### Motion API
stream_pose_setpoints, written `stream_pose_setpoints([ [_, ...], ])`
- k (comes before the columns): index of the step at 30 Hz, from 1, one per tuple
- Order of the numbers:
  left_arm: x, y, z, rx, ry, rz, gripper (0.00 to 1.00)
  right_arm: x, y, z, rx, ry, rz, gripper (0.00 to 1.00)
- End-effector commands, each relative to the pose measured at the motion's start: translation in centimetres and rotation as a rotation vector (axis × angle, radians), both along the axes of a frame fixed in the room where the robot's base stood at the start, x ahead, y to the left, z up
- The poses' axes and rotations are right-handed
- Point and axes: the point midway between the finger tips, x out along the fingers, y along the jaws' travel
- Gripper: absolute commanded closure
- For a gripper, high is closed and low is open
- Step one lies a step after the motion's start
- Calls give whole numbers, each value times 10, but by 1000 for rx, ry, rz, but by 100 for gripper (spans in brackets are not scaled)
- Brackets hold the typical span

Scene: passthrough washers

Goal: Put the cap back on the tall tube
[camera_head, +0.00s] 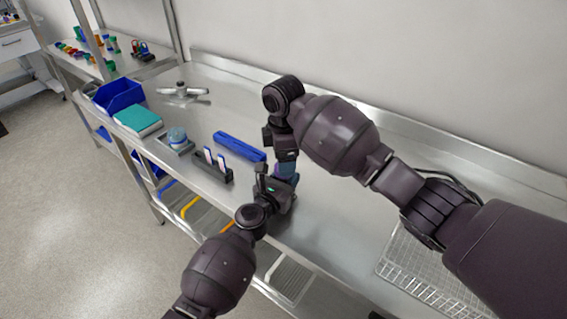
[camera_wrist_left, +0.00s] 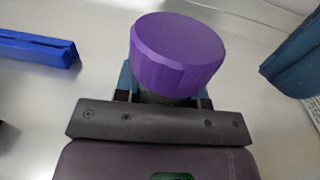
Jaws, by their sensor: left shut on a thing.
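A purple ribbed cap (camera_wrist_left: 178,52) fills the middle of the left wrist view, its flat top tilted toward the camera. My left gripper (camera_wrist_left: 165,92) is shut on it, with the teal finger pads at its sides. In the head view my left gripper (camera_head: 277,187) is low over the bench, close beneath my right gripper (camera_head: 286,164). A blue-teal piece shows between the two; I cannot tell whether it is a finger or a tube. The right gripper's jaws are too small and hidden to read. No tall tube can be made out clearly.
A long blue rack (camera_head: 240,146) lies left of the grippers, and a dark holder (camera_head: 213,166) with white-and-blue items stands nearer the front edge. A wire basket (camera_head: 425,275) is at right.

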Motion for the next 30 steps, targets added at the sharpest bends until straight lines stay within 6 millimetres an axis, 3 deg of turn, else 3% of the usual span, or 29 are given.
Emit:
stream_pose_setpoints([
  [4,0,0,0,0,0,0,100,0,0,14,-1,0,-1,25],
  [15,0,0,0,0,0,0,100,1,1,19,0,-5,1,29],
  [21,0,0,0,0,0,0,100,20,-8,50,-62,-84,20,29],
  [26,0,0,0,0,0,0,100,29,-14,74,-140,-132,137,29],
  [30,0,0,0,0,0,0,100,27,-17,77,-157,-109,327,29],
])
